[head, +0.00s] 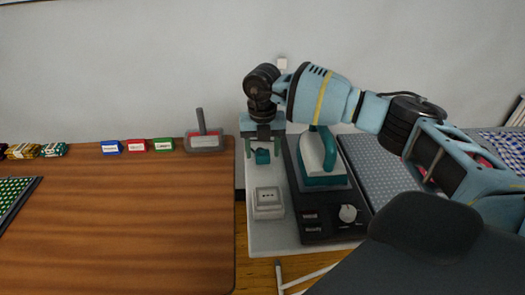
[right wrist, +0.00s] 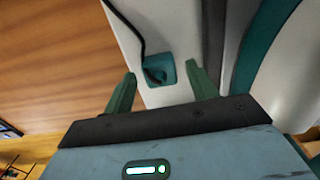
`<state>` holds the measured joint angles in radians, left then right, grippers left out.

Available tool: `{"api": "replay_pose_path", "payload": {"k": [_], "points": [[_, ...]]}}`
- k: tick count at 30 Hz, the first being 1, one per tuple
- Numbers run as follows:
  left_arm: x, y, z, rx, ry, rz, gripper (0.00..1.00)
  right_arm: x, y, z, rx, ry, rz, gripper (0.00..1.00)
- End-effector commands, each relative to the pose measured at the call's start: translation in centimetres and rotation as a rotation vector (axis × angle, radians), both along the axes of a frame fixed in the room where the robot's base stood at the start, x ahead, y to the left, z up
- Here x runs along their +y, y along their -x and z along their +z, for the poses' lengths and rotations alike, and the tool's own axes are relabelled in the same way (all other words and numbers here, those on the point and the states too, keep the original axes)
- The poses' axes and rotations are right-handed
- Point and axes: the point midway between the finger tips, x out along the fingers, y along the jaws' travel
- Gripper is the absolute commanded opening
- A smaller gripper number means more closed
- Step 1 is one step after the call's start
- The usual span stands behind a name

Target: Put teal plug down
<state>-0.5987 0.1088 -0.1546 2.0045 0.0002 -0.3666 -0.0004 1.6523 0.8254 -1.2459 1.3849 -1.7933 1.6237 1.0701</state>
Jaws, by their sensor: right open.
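The teal plug (head: 262,157) rests on the white surface (head: 285,238) at the far end of its left strip. In the right wrist view the plug (right wrist: 166,71) has a dark cord running from it. My right gripper (head: 263,147) is open above the plug. In the wrist view its two green fingertips (right wrist: 160,71) are apart on either side of the plug, with gaps showing. I cannot tell the exact height of the fingers over the surface. A pale box with dark slots, like a socket (head: 268,208), stands nearer on the same strip. My left gripper is not in view.
A teal and white iron (head: 318,152) stands on a black base with a knob (head: 347,213), close right of the gripper. A grey perforated board (head: 378,170) lies beyond it. The wooden table (head: 120,225) at left is mostly clear, with small labelled blocks (head: 137,146) along its back.

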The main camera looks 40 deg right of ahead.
Motion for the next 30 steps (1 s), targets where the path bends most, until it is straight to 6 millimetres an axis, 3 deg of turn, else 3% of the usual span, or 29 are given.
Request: {"api": "replay_pose_path", "payload": {"k": [15, 21, 30], "points": [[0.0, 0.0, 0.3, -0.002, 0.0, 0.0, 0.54, 0.0, -0.1, 9.9, -0.003, -0.002, 0.0, 0.57], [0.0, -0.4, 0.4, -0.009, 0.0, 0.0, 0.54, 0.0, 0.0, 11.8, -0.001, -0.001, 0.001, 0.57], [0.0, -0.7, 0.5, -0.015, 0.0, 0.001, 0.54, 0.0, 0.0, 12.2, 0.001, -0.001, 0.001, 0.57]]}}
